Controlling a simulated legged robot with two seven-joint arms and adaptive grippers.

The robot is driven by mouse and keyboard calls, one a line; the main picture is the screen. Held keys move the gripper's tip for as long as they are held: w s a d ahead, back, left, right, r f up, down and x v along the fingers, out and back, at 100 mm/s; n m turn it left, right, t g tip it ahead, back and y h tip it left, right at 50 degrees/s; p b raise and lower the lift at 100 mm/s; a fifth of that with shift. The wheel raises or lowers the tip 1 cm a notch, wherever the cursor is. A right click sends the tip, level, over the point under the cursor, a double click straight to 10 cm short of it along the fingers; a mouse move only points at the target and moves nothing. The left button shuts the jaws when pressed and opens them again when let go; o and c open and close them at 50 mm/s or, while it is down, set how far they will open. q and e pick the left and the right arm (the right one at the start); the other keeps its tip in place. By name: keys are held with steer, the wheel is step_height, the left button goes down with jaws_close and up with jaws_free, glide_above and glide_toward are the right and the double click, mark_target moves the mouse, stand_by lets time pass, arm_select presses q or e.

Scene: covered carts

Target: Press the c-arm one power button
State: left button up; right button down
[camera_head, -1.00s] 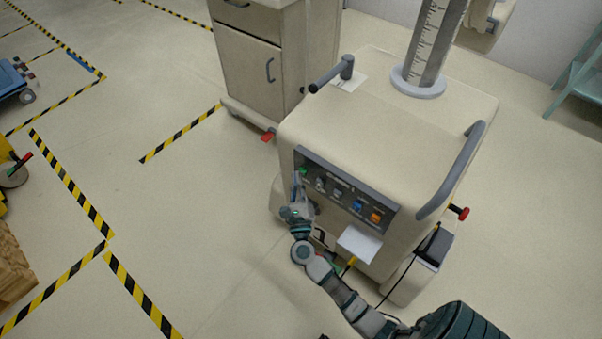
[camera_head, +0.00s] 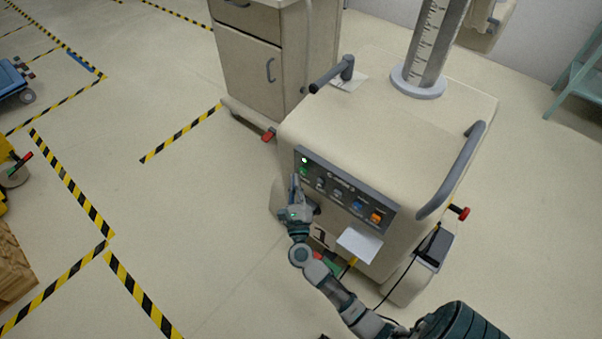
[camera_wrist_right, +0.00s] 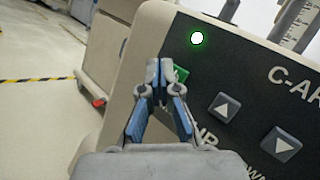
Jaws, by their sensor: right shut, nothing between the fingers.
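The C-arm cart (camera_head: 390,110) is a beige box with a dark control panel (camera_head: 345,190) on its front. A green button (camera_wrist_right: 181,75) is at the panel's left end, partly hidden behind my right gripper's fingertips in the wrist view. A round light (camera_wrist_right: 197,38) above it glows white-green; it also shows in the head view (camera_head: 304,160). My right gripper (camera_wrist_right: 160,68) is shut and empty, with its tips just in front of or at the green button. I cannot tell whether they touch it. In the head view my right gripper (camera_head: 296,180) is at the panel's left end. My left gripper is not in view.
Grey arrow buttons (camera_wrist_right: 224,107) sit right of the green one, with a blue button (camera_head: 357,204) and an orange button (camera_head: 376,217) farther right. A beige cabinet (camera_head: 250,60) stands behind left.

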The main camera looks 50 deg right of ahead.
steer(key=a, duration=0.6)
steer(key=shift+s, duration=0.2)
stand_by(0.5)
